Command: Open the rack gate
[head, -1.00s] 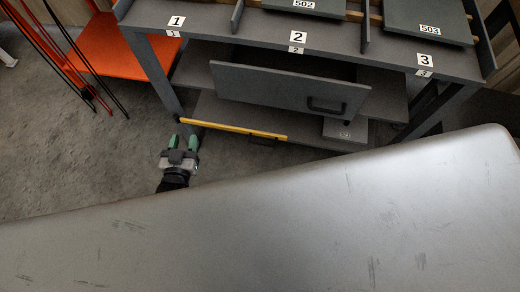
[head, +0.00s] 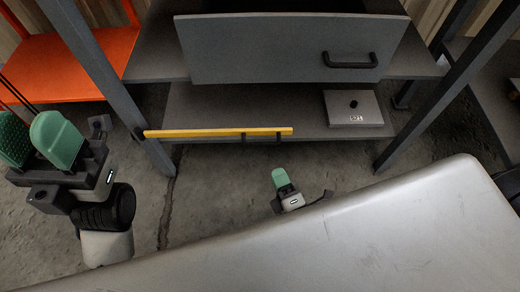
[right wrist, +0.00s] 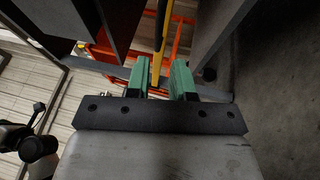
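The rack gate appears to be the yellow bar (head: 200,132) along the front of the lower shelf, with a black handle (head: 261,138) near its right end. It runs across the shelf front, its left end by the rack's left leg. My right gripper (head: 281,178) is below and in front of the bar's right part, apart from it, and partly hidden by my body. In the right wrist view its fingers (right wrist: 160,80) are open, with the yellow bar (right wrist: 163,30) showing beyond and between them. My left gripper (head: 36,140) is raised at the far left, open and empty.
A grey drawer front (head: 290,48) with a black handle hangs above the lower shelf. A grey box (head: 353,108) sits on that shelf at right. Rack legs (head: 105,80) stand at both sides. An orange shelf (head: 65,65) is at left. Floor before the rack is clear.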

